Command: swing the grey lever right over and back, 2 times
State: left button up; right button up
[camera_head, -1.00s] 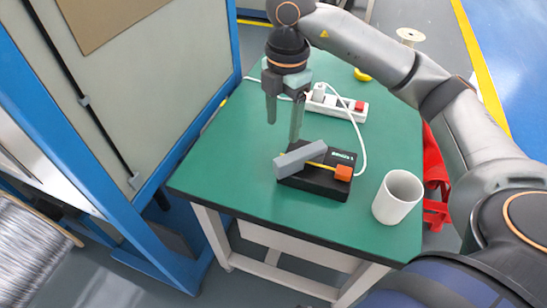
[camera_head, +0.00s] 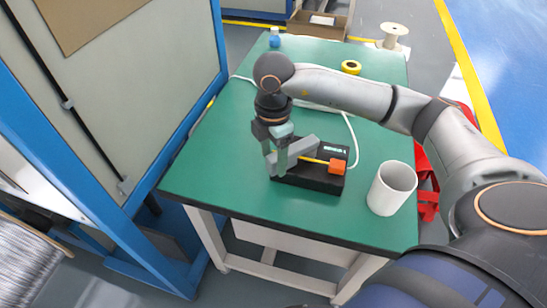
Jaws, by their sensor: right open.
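The grey lever (camera_head: 304,148) sits on a black box (camera_head: 320,180) on the green table. It is tilted, its right end higher in the picture. My right gripper (camera_head: 277,171) is low at the lever's left end, fingers pointing down. It is open, and its fingers partly cover the lever's left part and the box's left end. I cannot tell whether a finger touches the lever. My left gripper is not in view.
A white cup (camera_head: 391,188) stands right of the box. A white cable (camera_head: 352,135) runs behind the box, and my arm covers most of the power strip. A yellow tape roll (camera_head: 351,67) lies farther back. The table's left front is clear.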

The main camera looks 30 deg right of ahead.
jog(key=shift+f, duration=0.35)
jog(key=shift+c, duration=0.3)
grip_shut()
dwell(1.0)
